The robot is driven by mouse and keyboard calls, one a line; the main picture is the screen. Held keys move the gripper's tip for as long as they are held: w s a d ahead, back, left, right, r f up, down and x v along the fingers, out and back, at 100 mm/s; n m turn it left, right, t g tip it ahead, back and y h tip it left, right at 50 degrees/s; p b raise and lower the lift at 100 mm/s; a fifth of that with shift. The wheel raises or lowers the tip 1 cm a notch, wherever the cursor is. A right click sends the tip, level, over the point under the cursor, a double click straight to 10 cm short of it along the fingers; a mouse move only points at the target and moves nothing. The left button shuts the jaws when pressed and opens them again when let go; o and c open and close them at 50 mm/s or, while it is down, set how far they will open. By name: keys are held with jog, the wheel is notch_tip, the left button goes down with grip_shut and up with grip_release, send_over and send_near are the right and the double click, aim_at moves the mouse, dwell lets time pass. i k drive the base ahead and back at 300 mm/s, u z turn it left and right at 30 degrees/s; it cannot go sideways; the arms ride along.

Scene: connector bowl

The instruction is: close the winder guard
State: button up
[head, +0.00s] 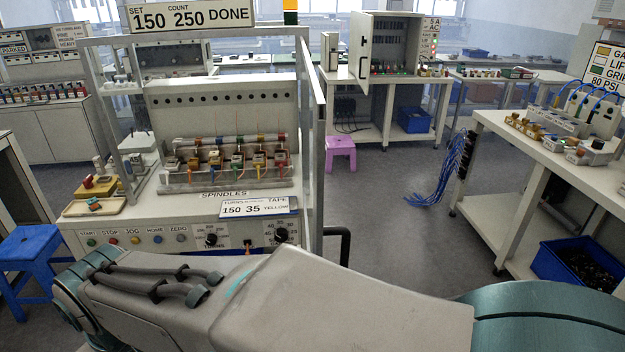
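The winder (222,110) stands at left centre, with a row of spindles (225,165) carrying coloured parts. A grey frame surrounds its front, with a top bar (200,36). The guard (317,150) appears as a narrow framed panel seen nearly edge-on at the frame's right side. It looks swung open toward me, leaving the spindles uncovered. A black handle (346,243) sticks out at the guard's lower right. My arm crosses the foreground and hides the lower part of the winder. My gripper is not in view.
A blue stool (30,262) stands at left, close to my arm. A workbench (530,150) with fittings and a blue bin (580,270) is at right. A pink stool (340,150) stands farther back. Open floor (400,245) lies between the guard and the right bench.

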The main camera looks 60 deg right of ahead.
aim_at(319, 230)
jog(key=k, duration=1.05)
jog(key=z, duration=1.35)
